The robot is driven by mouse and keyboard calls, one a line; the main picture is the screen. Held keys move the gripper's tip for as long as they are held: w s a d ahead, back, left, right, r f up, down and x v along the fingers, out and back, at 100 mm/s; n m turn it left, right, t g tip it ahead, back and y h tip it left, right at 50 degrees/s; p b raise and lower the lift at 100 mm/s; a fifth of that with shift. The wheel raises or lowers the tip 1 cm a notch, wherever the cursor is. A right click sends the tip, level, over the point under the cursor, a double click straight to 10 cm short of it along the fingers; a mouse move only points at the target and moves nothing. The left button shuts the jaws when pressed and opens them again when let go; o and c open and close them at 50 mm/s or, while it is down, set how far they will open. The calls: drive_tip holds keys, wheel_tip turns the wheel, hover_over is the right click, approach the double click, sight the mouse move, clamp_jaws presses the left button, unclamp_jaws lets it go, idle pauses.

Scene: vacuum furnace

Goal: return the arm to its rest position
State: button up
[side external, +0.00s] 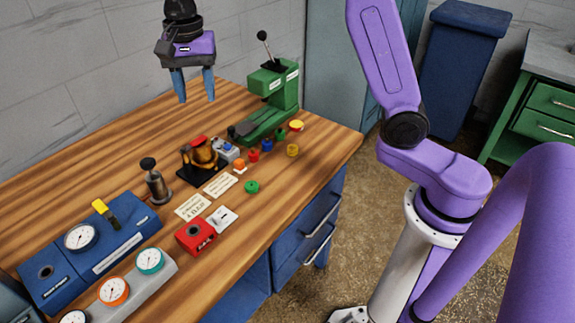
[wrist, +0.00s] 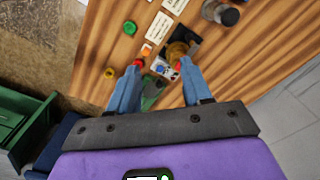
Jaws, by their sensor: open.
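My gripper (side external: 193,86) hangs in the air above the back part of the wooden workbench (side external: 60,165), with its two blue fingers pointing down. The fingers are spread apart with nothing between them, and it touches nothing. In the wrist view my gripper (wrist: 155,75) also shows its blue fingers apart over the bench. My purple arm stands at the right of the side view, and its upper links run out of the top of the picture.
A green press (side external: 272,95) stands right of the gripper. A small brass furnace model (side external: 203,155), a dark metal cylinder (side external: 154,182), a blue gauge box (side external: 90,250), a red box (side external: 196,236) and several coloured knobs stand on the bench. The air around the gripper is clear.

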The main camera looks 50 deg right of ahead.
drive_tip(key=s+d+f+n, duration=0.2)
drive_tip(key=s+n, duration=0.5)
drive_tip(key=s, duration=0.4)
drive_tip(key=s+d+f+n, duration=0.3)
drive_tip(key=s+d+n, duration=0.2)
drive_tip(key=s, duration=0.6)
drive_tip(key=s+d+f+n, duration=0.2)
drive_tip(key=s+d+n, duration=0.1)
drive_tip(key=s+n, duration=0.7)
drive_tip(key=shift+s+d+f, duration=0.15)
drive_tip(key=shift+s+d, duration=0.1)
drive_tip(key=shift+s, duration=0.15)
